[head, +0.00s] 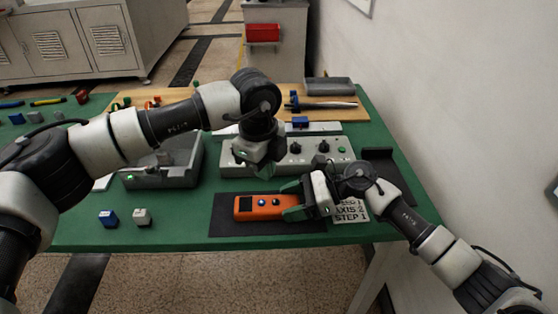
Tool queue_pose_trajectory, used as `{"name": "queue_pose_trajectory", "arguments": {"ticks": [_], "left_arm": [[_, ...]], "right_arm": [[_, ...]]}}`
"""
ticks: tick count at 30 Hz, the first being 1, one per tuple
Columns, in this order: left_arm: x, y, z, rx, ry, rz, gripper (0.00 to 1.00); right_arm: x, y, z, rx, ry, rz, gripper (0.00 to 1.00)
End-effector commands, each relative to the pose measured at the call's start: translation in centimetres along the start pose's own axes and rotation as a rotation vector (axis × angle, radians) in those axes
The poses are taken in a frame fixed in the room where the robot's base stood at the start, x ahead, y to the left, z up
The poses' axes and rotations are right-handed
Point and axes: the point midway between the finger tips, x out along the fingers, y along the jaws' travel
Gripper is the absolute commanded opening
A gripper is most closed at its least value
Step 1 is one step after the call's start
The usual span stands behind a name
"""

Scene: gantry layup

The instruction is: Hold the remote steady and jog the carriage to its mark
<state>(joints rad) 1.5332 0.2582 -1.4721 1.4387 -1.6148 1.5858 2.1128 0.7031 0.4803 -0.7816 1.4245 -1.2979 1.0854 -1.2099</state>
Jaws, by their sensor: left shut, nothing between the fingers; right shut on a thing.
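The orange remote (258,207) lies on a dark mat (228,228) near the front of the green table. It has a dark screen and small buttons. My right gripper (296,205) is shut on its right end. My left gripper (267,171) is shut and empty, pointing down over the left part of a grey control panel (309,163) with black knobs and a green button. Whether it touches the panel I cannot tell. A blue block (300,122) sits at a pale rail (324,128) behind the panel; I cannot tell if it is the carriage. No mark is clearly visible.
A printed card (351,213) lies right of the remote, partly hidden by my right gripper. A grey fixture (160,178) with a green light stands left of the panel. A blue block (108,218) and a grey block (142,217) stand front left. A dark holder (388,170) stands right.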

Motion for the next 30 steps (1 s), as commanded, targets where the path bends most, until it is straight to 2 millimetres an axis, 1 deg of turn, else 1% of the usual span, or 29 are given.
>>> {"name": "queue_pose_trajectory", "arguments": {"ticks": [1, 3, 6, 8, 12, 18, 22, 30], "left_arm": [[0.6, 0.1, -0.7, -0.006, 0.034, -0.031, 0.0], [0.9, 0.0, -1.7, -0.03, 0.083, -0.099, 0.0], [0.8, -0.2, -2.6, -0.094, 0.164, -0.221, 0.0], [0.5, -0.2, -2.8, -0.143, 0.211, -0.297, 0.0], [-0.6, -0.1, -1.9, -0.272, 0.299, -0.458, 0.0], [-1.9, 0.3, 0.0, -0.409, 0.36, -0.606, 0.0], [-2.3, 0.5, 0.6, -0.443, 0.371, -0.64, 0.0], [-2.3, 0.5, 0.6, -0.445, 0.371, -0.643, 0.0]], "right_arm": [[0.0, 0.0, 0.1, -0.001, -0.001, -0.001, 0.3], [0.0, 0.0, 0.1, -0.001, -0.001, -0.001, 0.3], [0.0, 0.0, 0.1, -0.001, -0.001, -0.001, 0.3], [0.0, 0.0, 0.1, -0.001, -0.001, -0.001, 0.3], [0.0, 0.0, 0.1, -0.001, -0.001, -0.001, 0.3], [0.0, 0.0, 0.1, -0.001, -0.001, 0.0, 0.3], [0.0, 0.0, 0.1, -0.001, -0.001, 0.0, 0.3], [0.0, 0.0, 0.1, -0.001, -0.001, 0.0, 0.3]]}}
